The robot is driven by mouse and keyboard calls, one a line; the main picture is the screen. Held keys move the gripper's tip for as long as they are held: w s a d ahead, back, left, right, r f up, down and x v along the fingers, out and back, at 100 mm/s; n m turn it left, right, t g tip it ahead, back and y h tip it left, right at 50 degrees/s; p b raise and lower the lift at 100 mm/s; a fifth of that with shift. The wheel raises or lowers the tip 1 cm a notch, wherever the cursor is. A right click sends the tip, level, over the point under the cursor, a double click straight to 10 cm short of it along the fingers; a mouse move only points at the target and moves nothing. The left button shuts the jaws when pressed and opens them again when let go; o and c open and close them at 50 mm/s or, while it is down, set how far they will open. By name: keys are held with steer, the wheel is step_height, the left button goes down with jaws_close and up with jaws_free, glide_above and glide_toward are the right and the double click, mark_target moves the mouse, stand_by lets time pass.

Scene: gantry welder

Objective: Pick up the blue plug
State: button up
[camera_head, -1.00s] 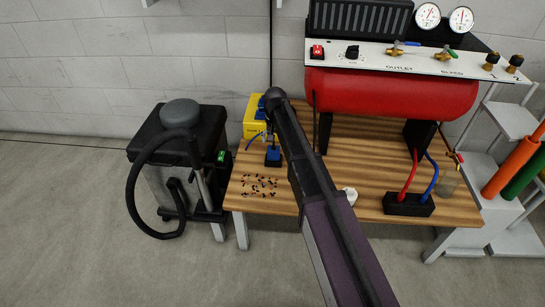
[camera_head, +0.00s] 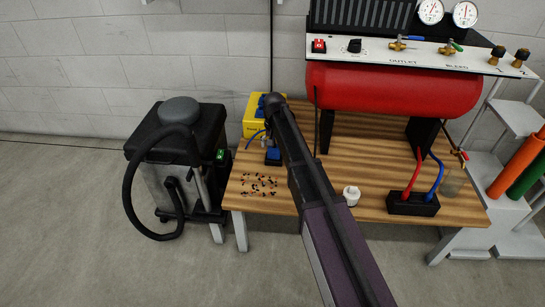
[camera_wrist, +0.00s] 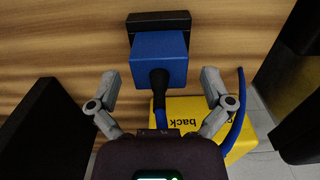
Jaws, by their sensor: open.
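The blue plug (camera_wrist: 160,55) is a blue block with a black cable end, seated on a black base (camera_wrist: 158,20) on the wooden table in the wrist view. It also shows in the head view (camera_head: 273,154), just left of my arm and in front of the yellow box. My gripper (camera_wrist: 160,80) is open. Its two grey fingers stand left and right of the plug's near end, apart from it. In the head view my arm hides much of the gripper.
A yellow box (camera_head: 251,122) stands behind the plug, with a blue cable (camera_wrist: 238,105) beside it. Dark bits (camera_head: 259,184) lie on the table (camera_head: 360,155). A white container (camera_head: 351,195), black block (camera_head: 412,203) and red tank (camera_head: 390,88) are to the right.

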steer(key=shift+f+b, duration=0.55)
steer(key=shift+f, duration=0.25)
steer(key=shift+c, duration=0.2)
steer(key=c, duration=1.1)
steer(key=shift+r, duration=0.15)
steer(key=shift+c, duration=0.2)
step_height(320, 180, up, 4)
steer(key=p, duration=0.3)
steer(key=shift+f+p, duration=0.25)
steer(key=shift+p, duration=0.15)
steer(key=s+d+r+p, duration=0.1)
steer(key=s+d, duration=0.1)
steer(key=s, duration=1.4)
steer(key=shift+r, duration=0.15)
